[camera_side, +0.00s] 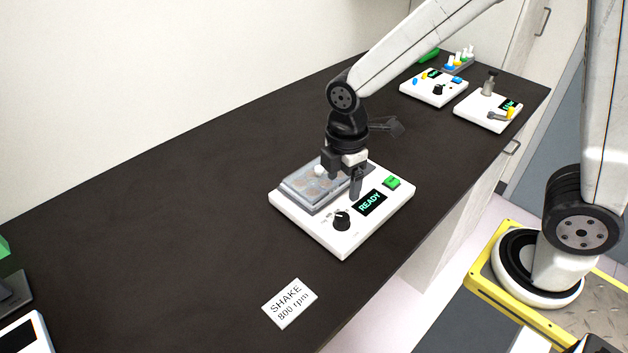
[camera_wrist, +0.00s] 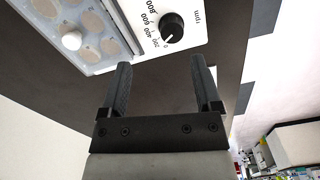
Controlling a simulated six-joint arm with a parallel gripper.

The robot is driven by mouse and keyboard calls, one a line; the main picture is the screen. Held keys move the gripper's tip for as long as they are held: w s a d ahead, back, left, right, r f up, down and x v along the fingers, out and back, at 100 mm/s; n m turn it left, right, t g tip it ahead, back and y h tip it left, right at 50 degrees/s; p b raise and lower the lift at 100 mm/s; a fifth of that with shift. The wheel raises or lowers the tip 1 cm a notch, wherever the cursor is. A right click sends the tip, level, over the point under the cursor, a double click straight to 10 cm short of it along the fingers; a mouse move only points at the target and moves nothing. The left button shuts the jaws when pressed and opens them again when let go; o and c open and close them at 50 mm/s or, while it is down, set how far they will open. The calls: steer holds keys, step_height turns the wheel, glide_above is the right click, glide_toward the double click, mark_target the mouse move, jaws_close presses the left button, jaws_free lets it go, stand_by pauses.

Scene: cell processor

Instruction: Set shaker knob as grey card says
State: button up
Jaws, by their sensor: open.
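The shaker (camera_side: 330,234) is a white box on the dark bench, with a lit screen (camera_side: 370,203) reading READY and a green button (camera_side: 392,182). Its black knob (camera_side: 341,221) is on the front left of the panel. In the wrist view the knob (camera_wrist: 172,27) sits beside a scale with marks including 0, 200, 400, 600 and 800, labelled rpm. My gripper (camera_wrist: 165,88) is open and empty, above the shaker and apart from the knob.
A clear well plate (camera_side: 313,184) with a white round piece on it sits on the shaker; it also shows in the wrist view (camera_wrist: 100,22). Two white devices (camera_side: 433,88) (camera_side: 488,111) stand at the back right. Bare bench (camera_side: 180,220) lies left of the shaker.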

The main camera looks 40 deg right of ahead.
mark_target(342, 216)
steer(key=shift+s+a+n, duration=0.5)
steer(key=shift+s+n, duration=0.15)
steer(key=shift+n, duration=0.25)
steer(key=shift+f, duration=0.2)
steer(key=shift+f, duration=3.75)
jaws_close()
